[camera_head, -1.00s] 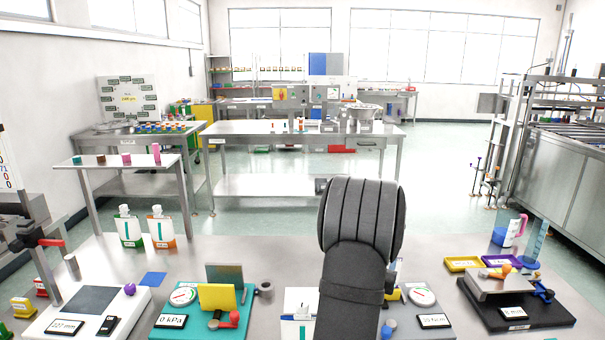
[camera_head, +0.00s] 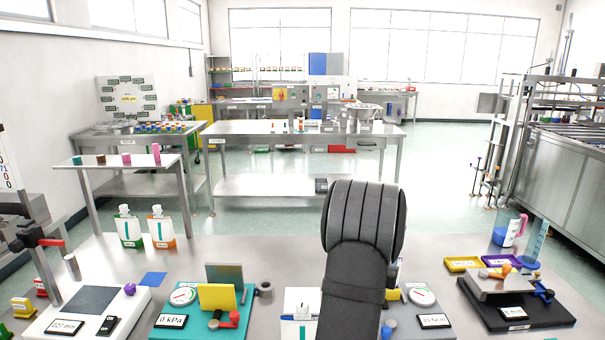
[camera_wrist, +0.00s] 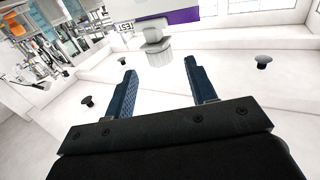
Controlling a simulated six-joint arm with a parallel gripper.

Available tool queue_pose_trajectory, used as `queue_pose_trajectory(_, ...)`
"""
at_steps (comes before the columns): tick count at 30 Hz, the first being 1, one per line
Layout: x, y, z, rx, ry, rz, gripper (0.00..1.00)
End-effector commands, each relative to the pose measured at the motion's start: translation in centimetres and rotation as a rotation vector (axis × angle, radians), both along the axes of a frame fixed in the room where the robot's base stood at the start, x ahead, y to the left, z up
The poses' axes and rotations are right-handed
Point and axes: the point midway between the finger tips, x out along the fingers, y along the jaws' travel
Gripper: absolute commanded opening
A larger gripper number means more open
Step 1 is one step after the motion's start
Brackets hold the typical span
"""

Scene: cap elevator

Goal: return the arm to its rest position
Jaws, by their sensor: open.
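My gripper shows in the wrist view (camera_wrist: 161,88) with its two blue fingers apart and nothing between them. Beyond the fingertips is a pale grey stepped piece (camera_wrist: 156,42) on a white surface, apart from the fingers. In the head view my dark arm rises over the front bench, right of the middle, and hides my gripper and part of the bench behind it. A white device (camera_head: 299,312) stands just left of the arm, partly cut off by the frame.
The steel front bench (camera_head: 300,262) carries a teal gauge board (camera_head: 188,318), a white plate with a purple ball (camera_head: 130,290), a black-based device (camera_head: 525,312), and yellow (camera_head: 463,263) and purple (camera_head: 502,260) trays. Two bottles, green-based (camera_head: 129,228) and orange-based (camera_head: 161,229), stand at the back left.

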Motion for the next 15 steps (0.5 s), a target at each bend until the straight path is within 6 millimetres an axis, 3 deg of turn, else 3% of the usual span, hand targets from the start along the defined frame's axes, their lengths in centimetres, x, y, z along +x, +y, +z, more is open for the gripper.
queue_pose_trajectory(6,2.3,-1.2,0.0,0.0,-0.001,0.0,0.51)
queue_pose_trajectory(15,2.9,-1.5,0.0,-0.001,0.0,0.0,0.51)
